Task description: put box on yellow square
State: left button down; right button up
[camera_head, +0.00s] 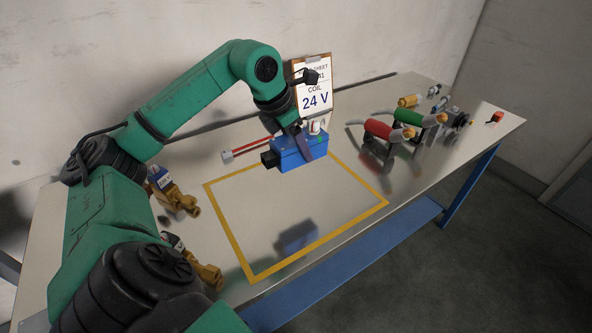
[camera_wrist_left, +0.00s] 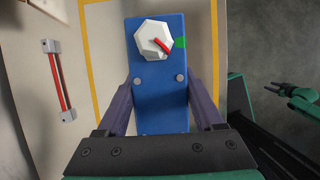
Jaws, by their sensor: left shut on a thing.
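The blue box (camera_head: 298,153) has a white knob and a green spot on top and a black part on its left side. My left gripper (camera_head: 301,143) is shut on the box, with its purple fingers on two opposite sides. The wrist view shows the box (camera_wrist_left: 160,105) between both fingers. The yellow square (camera_head: 233,241) is an outline on the metal table. The box is held in the air, over the square's back edge in the head view, with a dark reflection lower down inside the outline. My right gripper (camera_wrist_left: 296,94) is small at the right of the wrist view; its jaw state is unclear.
A clipboard sign reading 24 V (camera_head: 316,86) stands behind the box. A red-barred handle (camera_head: 247,148) lies left of it. Brass valves (camera_head: 175,194) sit at the left. Red (camera_head: 378,129) and green (camera_head: 408,117) cylinders stand on the right. The square's inside is clear.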

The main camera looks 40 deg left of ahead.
pick_arm(q)
notch_tip(320, 180, down, 15)
jog(key=b, duration=0.8)
jog(key=shift+f, duration=0.15)
jog(key=shift+c, duration=0.2)
grip_release()
jog(key=shift+s, duration=0.1)
